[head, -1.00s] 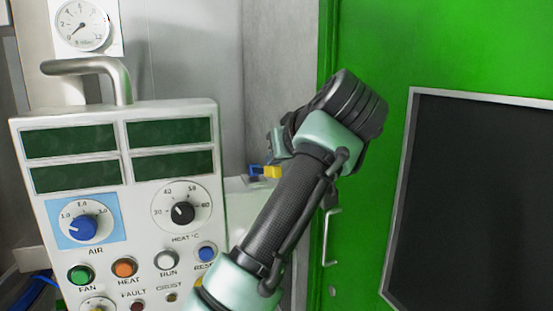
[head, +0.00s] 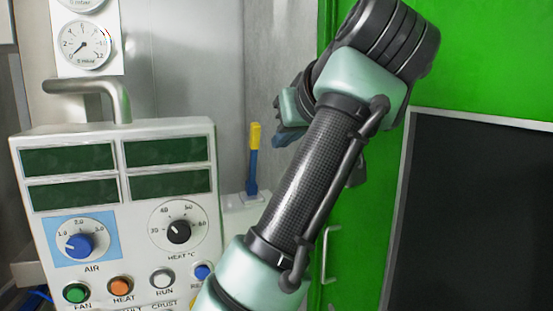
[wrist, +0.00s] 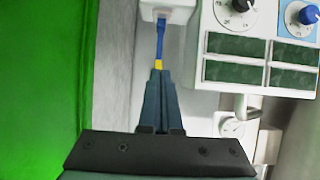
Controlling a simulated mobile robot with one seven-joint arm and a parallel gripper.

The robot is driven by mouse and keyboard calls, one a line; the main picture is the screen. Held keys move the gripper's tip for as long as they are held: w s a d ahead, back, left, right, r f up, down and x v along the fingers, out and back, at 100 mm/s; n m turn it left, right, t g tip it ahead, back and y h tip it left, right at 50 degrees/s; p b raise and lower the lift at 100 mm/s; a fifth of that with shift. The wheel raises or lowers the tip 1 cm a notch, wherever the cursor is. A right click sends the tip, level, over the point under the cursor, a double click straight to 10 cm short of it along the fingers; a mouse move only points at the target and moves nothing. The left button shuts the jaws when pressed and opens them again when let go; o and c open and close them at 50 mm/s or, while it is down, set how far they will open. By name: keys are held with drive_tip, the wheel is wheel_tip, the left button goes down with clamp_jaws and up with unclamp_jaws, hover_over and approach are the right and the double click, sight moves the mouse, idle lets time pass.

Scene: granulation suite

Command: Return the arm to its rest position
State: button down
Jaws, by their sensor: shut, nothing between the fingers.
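My gripper shows in the wrist view (wrist: 160,76) with its dark fingers together and nothing between them. Beyond the fingertips, in line with them, is a blue tool with a yellow end (wrist: 160,40); the tips overlap its yellow end in the picture, and I cannot tell the gap. In the head view the tool (head: 253,160) stands nearly upright in a white holder (head: 246,208), yellow end up, apart from my gripper (head: 284,137). The gripper is partly hidden behind my raised arm there.
A white control panel (head: 112,228) with dials, buttons and dark displays stands at left, a bent metal pipe (head: 90,88) behind it. A pressure gauge (head: 84,44) is above. A green door (head: 470,60) with a dark window (head: 475,210) is at right, close behind my arm.

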drive_tip(key=shift+v, duration=0.95)
drive_tip(key=shift+w+d, duration=0.1)
drive_tip(key=shift+d, duration=0.05)
drive_tip(key=s+d+r+m+t+h, duration=0.2)
drive_tip(key=d+r+m+t+h, duration=0.1)
drive_tip(key=d+m+t+h, duration=0.25)
drive_tip(key=s+a+r+t, duration=0.1)
drive_tip(key=s+a+t, duration=0.2)
drive_tip(key=s, duration=0.3)
drive_tip(key=s+a+r+n+t+y, duration=0.1)
drive_tip(key=s+a+r+t, duration=0.1)
drive_tip(key=s, duration=0.4)
drive_tip(key=s+a+r+n+t, duration=0.1)
drive_tip(key=s+a+r+t, duration=0.1)
drive_tip(key=s+a+t, duration=0.2)
drive_tip(key=shift+s+a+t+y, duration=0.15)
drive_tip(key=shift+s+t+y, duration=0.2)
drive_tip(key=shift+s+t, duration=0.55)
drive_tip(key=shift+s+g, duration=0.2)
drive_tip(key=shift+g, duration=0.05)
